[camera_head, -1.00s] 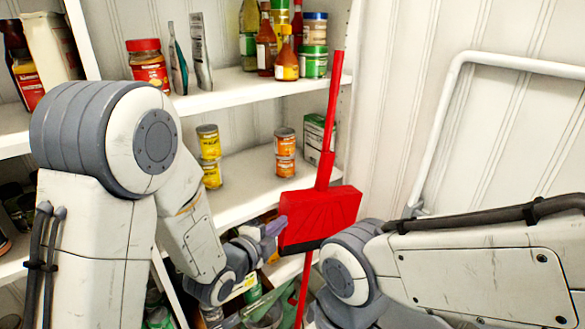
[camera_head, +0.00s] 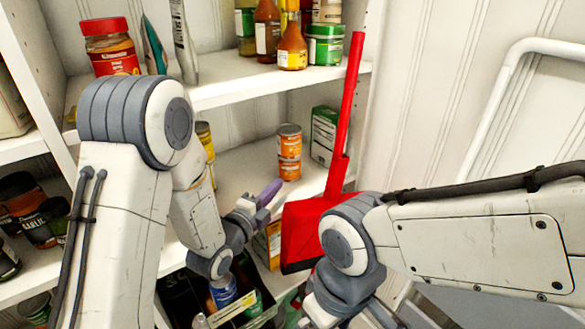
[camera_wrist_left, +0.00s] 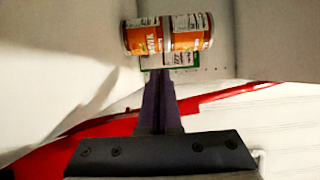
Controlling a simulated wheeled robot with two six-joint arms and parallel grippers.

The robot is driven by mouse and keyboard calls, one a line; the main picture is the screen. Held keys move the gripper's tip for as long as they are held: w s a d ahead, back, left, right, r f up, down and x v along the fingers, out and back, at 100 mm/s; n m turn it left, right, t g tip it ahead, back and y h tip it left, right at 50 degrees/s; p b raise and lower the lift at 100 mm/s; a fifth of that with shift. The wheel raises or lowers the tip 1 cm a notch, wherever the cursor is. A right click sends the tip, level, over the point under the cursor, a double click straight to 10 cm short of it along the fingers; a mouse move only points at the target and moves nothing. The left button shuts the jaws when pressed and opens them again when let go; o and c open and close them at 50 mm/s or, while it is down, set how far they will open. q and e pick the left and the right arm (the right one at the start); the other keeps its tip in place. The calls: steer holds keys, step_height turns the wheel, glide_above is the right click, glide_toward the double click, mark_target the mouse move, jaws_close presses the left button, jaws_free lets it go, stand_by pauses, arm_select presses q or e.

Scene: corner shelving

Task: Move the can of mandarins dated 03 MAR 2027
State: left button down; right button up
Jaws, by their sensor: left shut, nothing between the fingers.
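Two small orange cans stand stacked on the middle shelf, the upper can (camera_head: 288,141) on the lower can (camera_head: 289,169). In the left wrist view the stack lies sideways, with one orange can (camera_wrist_left: 143,38) left and the other (camera_wrist_left: 190,32) right, beyond the fingertips. The printing is too small and blurred to read a date. My left gripper (camera_head: 270,192), with purple fingers, is shut and empty, in front of and below the cans, apart from them. It also shows in the left wrist view (camera_wrist_left: 158,80). My right gripper is out of sight.
A green-and-white box (camera_head: 323,135) stands right of the cans. A yellow can (camera_head: 205,140) is partly hidden by my left arm. A dark crate (camera_head: 262,318) sits below.

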mark_target(279, 161)
arm_select(q)
steer(key=x, duration=0.4)
steer(key=d+x, duration=0.1)
steer(key=x, duration=0.3)
steer(key=shift+s+p, duration=0.1)
steer(key=shift+p, duration=0.25)
steer(key=shift+a, duration=0.15)
steer(key=w+a+b, duration=0.3)
steer(key=a, duration=0.1)
steer(key=shift+w, duration=0.4)
steer(key=shift+w+a, duration=0.1)
